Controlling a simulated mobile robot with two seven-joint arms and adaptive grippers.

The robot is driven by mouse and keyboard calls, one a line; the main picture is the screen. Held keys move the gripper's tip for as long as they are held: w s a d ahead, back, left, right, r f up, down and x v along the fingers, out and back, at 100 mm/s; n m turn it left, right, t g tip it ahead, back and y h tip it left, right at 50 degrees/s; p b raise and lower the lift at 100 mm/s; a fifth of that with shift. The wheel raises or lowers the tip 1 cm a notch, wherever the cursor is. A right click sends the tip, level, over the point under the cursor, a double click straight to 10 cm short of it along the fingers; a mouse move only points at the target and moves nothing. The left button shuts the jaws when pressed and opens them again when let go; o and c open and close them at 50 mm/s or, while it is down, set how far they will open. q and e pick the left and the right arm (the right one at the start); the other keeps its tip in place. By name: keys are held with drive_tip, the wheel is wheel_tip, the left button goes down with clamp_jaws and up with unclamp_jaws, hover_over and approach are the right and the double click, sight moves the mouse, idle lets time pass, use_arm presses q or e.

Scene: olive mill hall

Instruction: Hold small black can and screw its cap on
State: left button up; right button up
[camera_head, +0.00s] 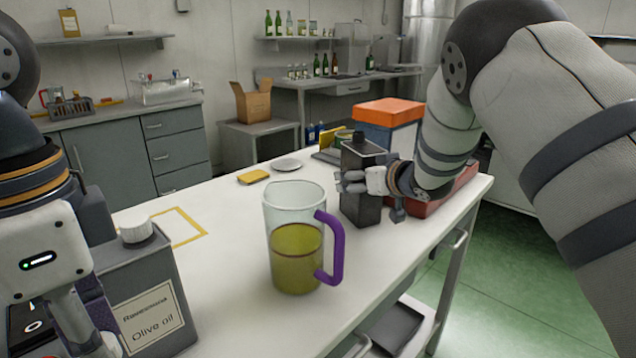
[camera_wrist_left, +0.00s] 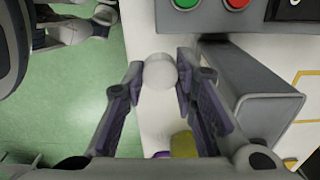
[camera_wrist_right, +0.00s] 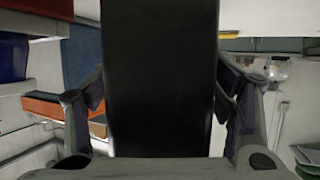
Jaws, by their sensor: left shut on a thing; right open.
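The small black can (camera_head: 361,190) stands upright on the white table in the head view, with a dark knob on top. I cannot tell whether that is a neck or a cap. My right gripper (camera_head: 365,180) is open at the can, its fingers on either side. In the right wrist view the can (camera_wrist_right: 160,85) fills the space between the fingers. My left gripper (camera_wrist_left: 160,76) is shut on a round white cap (camera_wrist_left: 159,72), seen in the left wrist view. In the head view this gripper is at the lower left, its fingertips hidden or cut off.
A grey olive oil can (camera_head: 150,295) with a white cap stands beside my left gripper. A glass jug (camera_head: 295,205) of yellow-green oil with a purple handle stands mid-table. A yellow sponge (camera_head: 254,176) and a small plate (camera_head: 286,164) lie behind. An orange-topped box (camera_head: 388,125) stands behind the black can.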

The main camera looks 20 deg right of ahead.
sight(371, 144)
use_arm(q)
drive_tip(key=shift+s, duration=0.1)
use_arm(e)
drive_tip(key=c, duration=1.5)
drive_tip(key=shift+r, duration=0.1)
drive_tip(key=shift+c, duration=0.2)
drive_tip(key=shift+r, duration=0.1)
drive_tip(key=shift+w+r, duration=0.1)
drive_tip(key=shift+r, duration=0.4)
drive_tip(key=s+r, duration=0.1)
drive_tip(key=r, duration=0.1)
drive_tip(key=s+d+r, duration=0.1)
drive_tip(key=s+r, duration=0.1)
drive_tip(key=r, duration=0.1)
drive_tip(key=s+d+r, duration=0.1)
drive_tip(key=r, duration=0.2)
drive_tip(key=shift+s+d, duration=0.2)
drive_tip(key=shift+s, duration=0.15)
drive_tip(key=shift+s+d+r, duration=0.65)
drive_tip(key=shift+s, duration=0.7)
drive_tip(key=shift+s+d+r, duration=0.6)
drive_tip(key=shift+s+d, duration=0.05)
drive_tip(key=shift+s, duration=0.65)
drive_tip(key=shift+s+d+r, duration=0.65)
drive_tip(key=shift+s, duration=0.7)
